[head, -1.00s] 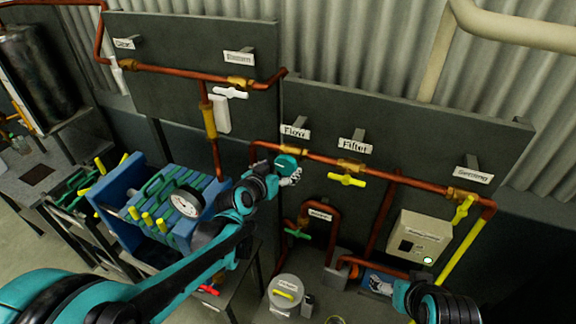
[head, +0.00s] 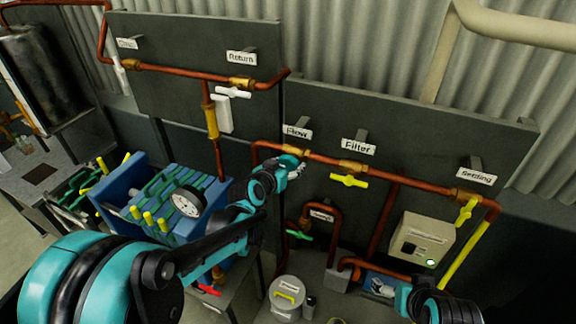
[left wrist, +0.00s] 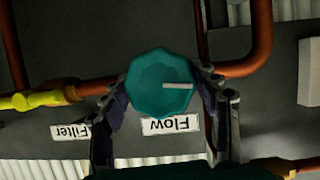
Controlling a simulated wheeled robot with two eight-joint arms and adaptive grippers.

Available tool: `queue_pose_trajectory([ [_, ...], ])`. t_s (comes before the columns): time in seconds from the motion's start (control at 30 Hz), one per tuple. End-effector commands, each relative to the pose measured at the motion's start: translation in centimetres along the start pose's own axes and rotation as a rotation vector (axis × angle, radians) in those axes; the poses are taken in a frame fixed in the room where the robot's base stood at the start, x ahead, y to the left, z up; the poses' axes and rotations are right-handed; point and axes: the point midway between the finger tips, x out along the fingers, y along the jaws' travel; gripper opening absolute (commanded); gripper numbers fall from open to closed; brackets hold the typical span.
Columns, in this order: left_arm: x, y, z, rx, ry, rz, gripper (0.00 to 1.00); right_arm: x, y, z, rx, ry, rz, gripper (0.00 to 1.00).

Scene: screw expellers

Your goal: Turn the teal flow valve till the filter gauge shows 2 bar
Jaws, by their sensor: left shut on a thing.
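The teal flow valve (left wrist: 155,88) is an eight-sided knob with a white pointer line, under the "Flow" label (head: 297,132). My left gripper (head: 296,170) is shut on it; in the left wrist view its two fingers (left wrist: 160,88) lie on either side of the knob. The white pointer points to the right in that view. In the head view the gripper mostly hides the knob. The round white filter gauge (head: 188,201) sits on the blue and green filter press; its reading is too small to tell. My right gripper (head: 382,287) is low at the right, and its jaws are unclear.
A yellow valve handle (head: 349,181) sits under the "Filter" label (head: 358,147), right of my left gripper. Another yellow handle (head: 467,212) is by "Settling". A beige box (head: 422,240) with a green light and copper pipes are near my right arm.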

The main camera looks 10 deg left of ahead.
Motion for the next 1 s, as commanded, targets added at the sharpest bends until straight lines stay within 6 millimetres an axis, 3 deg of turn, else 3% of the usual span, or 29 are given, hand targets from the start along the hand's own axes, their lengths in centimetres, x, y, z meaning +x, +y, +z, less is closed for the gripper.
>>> queue_pose_trajectory([
  [0.33, 0.08, -0.13, 0.09, -0.237, 0.001, 0.097, 0.32, 0.97, 0.0, 0.7, 0.0, 0.0, 0.0, 0.83],
  [0.67, 0.01, -0.07, -0.06, -0.259, 0.001, 0.107, 0.32, 0.93, 0.0, 0.66, 0.0, 0.0, 0.0, 0.83],
  [0.7, 0.01, -0.06, -0.06, -0.259, 0.001, 0.107, 0.69, 0.93, 0.0, 0.66, 0.0, 0.0, 0.0, 0.83],
  [0.77, 0.01, -0.06, -0.06, -0.258, 0.001, 0.107, 0.83, 0.93, 0.0, 0.66, 0.0, 0.0, 0.0, 0.83],
  [1.0, 0.01, -0.05, -0.03, -0.258, 0.001, 0.107, 0.83, 0.93, 0.0, 0.67, 0.0, 0.0, 0.0, 0.83],
])
